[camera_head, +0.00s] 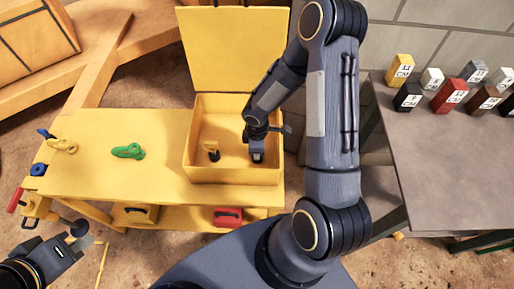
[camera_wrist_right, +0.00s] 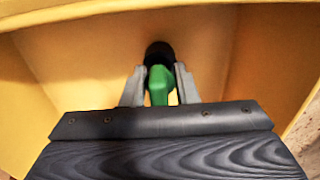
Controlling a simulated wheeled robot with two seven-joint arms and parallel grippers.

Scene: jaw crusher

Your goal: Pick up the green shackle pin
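The open yellow box (camera_head: 232,177) stands on the yellow workbench (camera_head: 90,180). My right arm reaches down into it, with the right gripper (camera_head: 257,157) low inside near its right side. In the right wrist view, the green pin (camera_wrist_right: 160,86) sits between the two grey fingers of the right gripper (camera_wrist_right: 160,72). The fingers are very close to both its sides; I cannot tell if they grip it. A dark round part or shadow is at its far end. A green shackle (camera_head: 127,151) lies on the bench, left of the box. My left gripper (camera_head: 80,240) is at the lower left, away from the bench top.
A small black and tan piece (camera_head: 212,152) stands in the box, left of my right gripper. The raised lid (camera_head: 235,50) is behind. A tan shackle (camera_head: 62,146) and blue piece (camera_head: 39,169) are at the bench's left end. Several marked blocks stand on the grey table (camera_head: 440,150).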

